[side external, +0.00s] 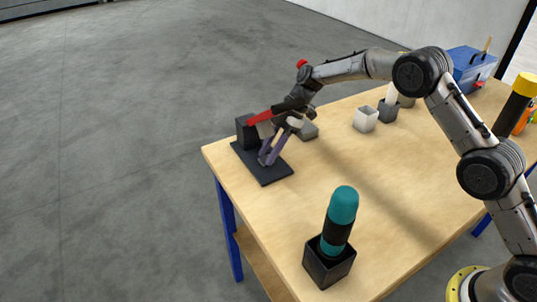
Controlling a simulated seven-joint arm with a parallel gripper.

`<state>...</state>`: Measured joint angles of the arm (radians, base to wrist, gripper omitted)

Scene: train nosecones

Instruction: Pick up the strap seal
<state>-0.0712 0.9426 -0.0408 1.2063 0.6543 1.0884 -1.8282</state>
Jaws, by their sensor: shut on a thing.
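My gripper (287,124) reaches down over the dark base plate (277,177) at the table's far left corner. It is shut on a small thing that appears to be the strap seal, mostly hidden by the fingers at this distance. Greyish-purple upright pieces (268,155) show just below the gripper, above the plate. I cannot tell which of them are fingers and which are parts of the fixture. A red bar (260,117) with a black end lies beside the gripper, next to a black block (244,128) on the plate.
A grey block (308,131) lies right of the gripper. A white open box (366,119) and a dark holder (388,111) stand farther right. A teal-topped tool (341,215) stands in a black box (328,268) at the front. A blue toolbox (468,67) is at the back. The wooden table's (400,180) middle is clear.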

